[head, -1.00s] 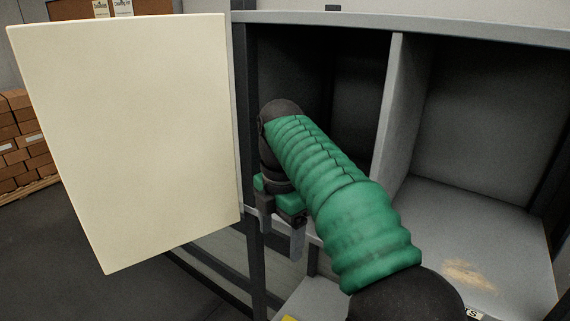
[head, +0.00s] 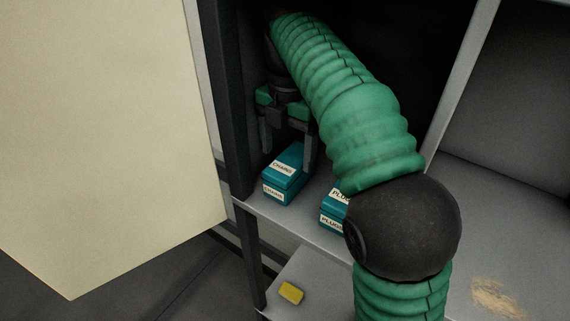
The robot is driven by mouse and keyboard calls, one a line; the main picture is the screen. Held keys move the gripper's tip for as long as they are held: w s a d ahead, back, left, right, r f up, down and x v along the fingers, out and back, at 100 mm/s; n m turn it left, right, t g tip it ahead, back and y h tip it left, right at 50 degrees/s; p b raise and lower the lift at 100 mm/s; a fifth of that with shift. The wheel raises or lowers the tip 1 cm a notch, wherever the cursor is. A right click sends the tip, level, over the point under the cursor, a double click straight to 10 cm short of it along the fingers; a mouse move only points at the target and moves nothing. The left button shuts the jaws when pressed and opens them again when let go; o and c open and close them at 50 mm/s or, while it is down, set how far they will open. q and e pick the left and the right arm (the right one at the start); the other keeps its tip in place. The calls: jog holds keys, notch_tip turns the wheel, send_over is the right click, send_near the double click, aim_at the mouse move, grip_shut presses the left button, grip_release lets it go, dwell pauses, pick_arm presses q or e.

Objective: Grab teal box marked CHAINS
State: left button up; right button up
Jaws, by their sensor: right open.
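The teal box marked CHAINS (head: 283,186) sits on the shelf of the left cabinet compartment, near its front left corner. White labels show on its top and front. My right gripper (head: 287,160) points down just above and behind the box, its two fingers apart and nothing between them. The right finger hangs close by the box's right side; I cannot tell whether it touches. My left gripper is not in view.
A second teal box with a PLU... label (head: 334,210) stands to the right, partly hidden by my right arm. A cream door panel (head: 105,130) stands open at left. A divider (head: 462,85) bounds the compartment. A yellow object (head: 291,293) lies on the lower shelf.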

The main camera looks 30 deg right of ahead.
aim_at(292, 159)
jog(key=f+p, duration=0.1)
jog(key=f, duration=0.1)
jog(key=s+f, duration=0.1)
jog(key=f, duration=0.1)
jog(key=shift+s+d+f+p, duration=0.15)
jog(key=shift+d+f+p, duration=0.1)
jog(key=shift+p, duration=0.15)
jog(key=shift+d+f, duration=0.2)
jog(key=shift+f, duration=0.15)
jog(key=shift+w, duration=0.25)
jog(key=shift+a, duration=0.35)
jog(key=c, duration=0.5)
jog(key=shift+s+a+r, duration=0.1)
jog(key=shift+a+r, duration=0.05)
jog(key=shift+a, duration=0.05)
jog(key=c, duration=0.7)
jog(key=shift+d, duration=0.1)
jog(key=c, duration=0.5)
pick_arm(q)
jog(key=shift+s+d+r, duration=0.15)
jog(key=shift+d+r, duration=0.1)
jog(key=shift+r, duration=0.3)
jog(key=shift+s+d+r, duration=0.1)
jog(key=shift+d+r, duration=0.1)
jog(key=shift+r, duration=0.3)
pick_arm(e)
jog(key=shift+d, duration=0.2)
